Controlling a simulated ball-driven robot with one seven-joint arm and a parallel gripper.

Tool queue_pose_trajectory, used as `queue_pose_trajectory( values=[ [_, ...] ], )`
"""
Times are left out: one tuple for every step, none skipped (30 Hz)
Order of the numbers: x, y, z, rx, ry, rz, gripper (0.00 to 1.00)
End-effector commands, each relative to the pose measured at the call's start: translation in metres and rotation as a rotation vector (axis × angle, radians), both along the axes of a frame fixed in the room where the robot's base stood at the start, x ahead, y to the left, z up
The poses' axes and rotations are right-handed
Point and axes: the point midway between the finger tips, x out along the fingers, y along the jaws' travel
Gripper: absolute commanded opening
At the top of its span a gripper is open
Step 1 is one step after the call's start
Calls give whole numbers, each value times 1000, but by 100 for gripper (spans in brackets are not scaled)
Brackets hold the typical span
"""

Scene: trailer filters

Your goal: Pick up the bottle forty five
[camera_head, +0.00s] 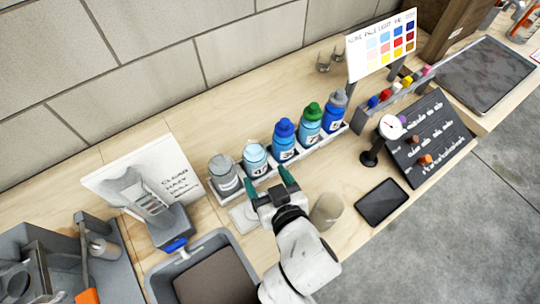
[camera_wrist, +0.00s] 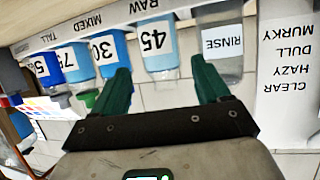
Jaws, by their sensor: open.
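Bottle forty five (camera_head: 255,157) is light blue with a pale cap and stands second from the left in a row of bottles in the rack. In the wrist view its white label reading 45 (camera_wrist: 154,40) shows upside down beyond and between the fingertips. My gripper (camera_head: 268,182) is open and empty, just in front of the row, with its green fingers pointing at the bottles. In the wrist view the gripper (camera_wrist: 160,68) has its fingers on either side of the bottle's line, apparently short of enclosing it.
The grey rinse bottle (camera_head: 223,173) stands left of bottle forty five, and the blue bottle thirty (camera_head: 284,136) stands right. More bottles follow to the right. A beige cylinder (camera_head: 326,211) stands right of my gripper. A grey bin (camera_head: 207,240) is at lower left, a black tablet (camera_head: 381,202) at right.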

Motion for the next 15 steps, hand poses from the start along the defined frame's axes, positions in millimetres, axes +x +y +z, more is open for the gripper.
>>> queue_pose_trajectory(
  values=[
    [9, 3, -2, 0, -1, -1, 75],
    [12, 5, -4, -1, -1, -1, 75],
    [17, 7, -6, -1, -1, -1, 75],
    [20, 8, -8, -1, 0, -2, 75],
    [23, 9, -9, -1, 1, -2, 75],
    [26, 10, -10, -1, 1, -2, 75],
    [28, 11, -11, 0, 1, -2, 75],
    [29, 11, -12, 0, 1, -2, 75],
    [30, 12, -13, -1, 2, -2, 75],
    [32, 13, -13, -1, 2, -2, 75],
    [34, 13, -13, 0, 1, -2, 75],
    [38, 15, -14, 1, 0, -1, 75],
    [41, 17, -14, 0, 1, -2, 75],
    [45, 18, -15, -1, 1, -2, 75],
    [50, 20, -17, -2, 1, -3, 75]
  ],
)
